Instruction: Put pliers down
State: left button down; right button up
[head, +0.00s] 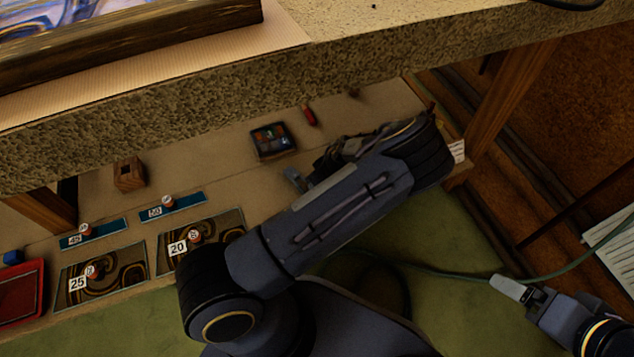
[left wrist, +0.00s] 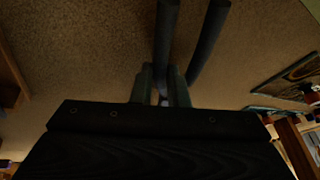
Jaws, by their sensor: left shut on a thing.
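In the left wrist view, my left gripper (left wrist: 162,92) is shut on the pliers, whose two dark handles (left wrist: 188,45) stick out past the fingers toward the top. The pliers' jaws are hidden. In the head view, my left arm crosses the middle and hides most of its hand, so I cannot make out the pliers there. The hand is over the low shelf (head: 225,150) under the bench. My right gripper (head: 510,289) is at the lower right, near a green cable; whether its fingers are apart is unclear.
Above the shelf is the thick bench edge (head: 200,108) with a wood-framed panel (head: 130,40). On the shelf are a dark tray (head: 272,141), a red object (head: 310,115), a wooden block (head: 129,174) and several numbered patterned sheets (head: 105,272). A wooden leg (head: 510,95) stands at right.

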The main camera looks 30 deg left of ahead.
pick_arm(q)
jog(key=shift+f+b, duration=0.5)
jog(key=shift+f, duration=0.15)
jog(key=c, duration=1.5)
grip_release()
jog(key=shift+o, duration=0.5)
jog(key=shift+w, duration=0.1)
jog(key=shift+r, duration=0.1)
